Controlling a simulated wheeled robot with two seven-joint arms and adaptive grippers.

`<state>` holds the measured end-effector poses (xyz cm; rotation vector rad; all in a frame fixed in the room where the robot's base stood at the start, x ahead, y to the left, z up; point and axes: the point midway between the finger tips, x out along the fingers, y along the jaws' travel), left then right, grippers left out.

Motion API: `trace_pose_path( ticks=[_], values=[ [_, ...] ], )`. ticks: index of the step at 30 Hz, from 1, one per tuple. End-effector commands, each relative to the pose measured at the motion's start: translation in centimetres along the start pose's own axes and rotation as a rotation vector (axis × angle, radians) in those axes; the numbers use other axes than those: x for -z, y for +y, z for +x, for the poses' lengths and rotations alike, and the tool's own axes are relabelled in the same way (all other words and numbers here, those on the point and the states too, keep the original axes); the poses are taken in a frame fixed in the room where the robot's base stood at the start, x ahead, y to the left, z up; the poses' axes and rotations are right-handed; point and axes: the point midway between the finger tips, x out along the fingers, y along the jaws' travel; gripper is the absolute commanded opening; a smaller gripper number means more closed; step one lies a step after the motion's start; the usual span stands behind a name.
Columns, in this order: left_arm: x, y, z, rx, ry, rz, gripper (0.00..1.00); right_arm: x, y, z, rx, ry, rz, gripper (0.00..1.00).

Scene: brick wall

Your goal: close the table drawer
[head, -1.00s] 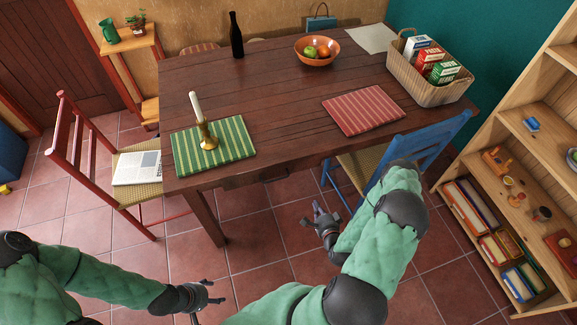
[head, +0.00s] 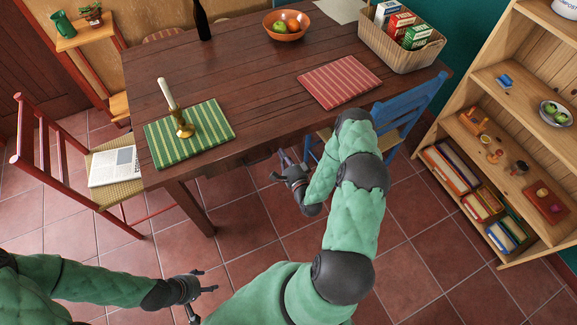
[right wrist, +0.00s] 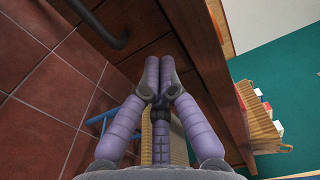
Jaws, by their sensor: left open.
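The dark wooden table (head: 240,75) stands ahead of me. Its drawer front (head: 257,155) shows as a narrow dark strip under the near edge; how far out it stands is hard to tell. In the right wrist view a dark curved handle (right wrist: 100,27) is on brown wood at the upper left. My right gripper (head: 285,165) is low, just below the table's near edge, close to the drawer and holding nothing visible. In the right wrist view its purple fingers (right wrist: 160,75) point towards the wood; contact is unclear. My left gripper (head: 208,283) is open and empty above the floor.
A blue chair (head: 405,110) stands just right of my right gripper. A red chair (head: 60,155) holding a newspaper is at the left. A candlestick (head: 183,125), fruit bowl (head: 287,27) and basket (head: 400,48) stand on the table. Shelves (head: 490,130) are at the right.

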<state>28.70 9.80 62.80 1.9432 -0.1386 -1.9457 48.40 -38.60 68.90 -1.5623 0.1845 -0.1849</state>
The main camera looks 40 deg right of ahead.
Motion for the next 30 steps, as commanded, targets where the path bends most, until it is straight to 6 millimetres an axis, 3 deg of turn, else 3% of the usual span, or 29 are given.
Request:
trace_pose_path(
  ticks=[6,22,30],
  values=[
    [0.0,-0.3,0.9,0.000,0.000,0.000,0.62,0.0,0.1,2.8,0.001,-0.001,-0.001,0.00],
    [0.1,-0.4,1.1,0.000,0.000,0.000,0.62,0.0,0.0,3.8,0.000,0.000,-0.001,0.00],
    [0.1,-0.7,1.9,0.000,0.000,0.000,0.62,0.0,0.1,6.7,0.002,-0.001,-0.002,0.00]
  ],
)
